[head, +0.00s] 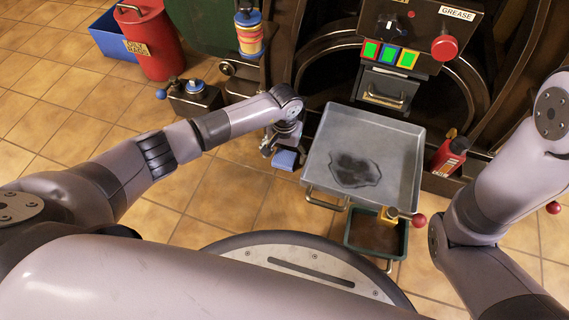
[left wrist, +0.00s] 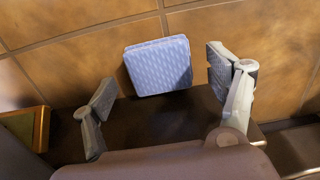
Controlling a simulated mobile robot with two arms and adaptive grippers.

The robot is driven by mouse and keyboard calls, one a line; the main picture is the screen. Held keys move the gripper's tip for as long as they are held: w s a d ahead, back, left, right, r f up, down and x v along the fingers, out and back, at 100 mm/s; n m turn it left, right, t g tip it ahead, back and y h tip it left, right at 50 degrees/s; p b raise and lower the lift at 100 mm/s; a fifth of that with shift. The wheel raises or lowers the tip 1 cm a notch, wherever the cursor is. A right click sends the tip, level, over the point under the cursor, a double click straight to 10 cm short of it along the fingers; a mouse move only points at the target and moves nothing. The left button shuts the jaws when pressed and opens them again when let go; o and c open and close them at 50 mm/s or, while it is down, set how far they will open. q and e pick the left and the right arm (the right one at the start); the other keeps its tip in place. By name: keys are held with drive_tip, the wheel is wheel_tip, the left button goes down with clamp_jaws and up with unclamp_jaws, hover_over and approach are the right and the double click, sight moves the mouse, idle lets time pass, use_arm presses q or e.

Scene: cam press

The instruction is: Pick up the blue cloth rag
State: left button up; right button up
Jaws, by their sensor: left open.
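The blue cloth rag (head: 285,159) shows in the head view as a small blue patch just below my left gripper (head: 282,143), left of the grey tray. In the left wrist view the rag (left wrist: 158,66) is a flat, pale blue, textured square at the edge of a dark surface. My left gripper (left wrist: 160,70) is open, with one finger to each side of the rag; I see gaps on both sides and no clear contact. How the rag is supported is not clear. My right gripper is out of view; only my right arm shows.
A grey metal tray (head: 390,160) with a dark stain stands right of my left gripper. A dark green bin (head: 376,246) is below it. The press panel (head: 415,30) rises behind. A red can (head: 152,40) and a blue box (head: 108,42) stand back left. Tiled floor is clear at left.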

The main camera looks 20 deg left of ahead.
use_arm(q)
drive_tip(key=shift+f, duration=0.6)
drive_tip(key=shift+r, duration=0.1)
drive_tip(key=shift+c, duration=0.4)
drive_tip(key=c, duration=1)
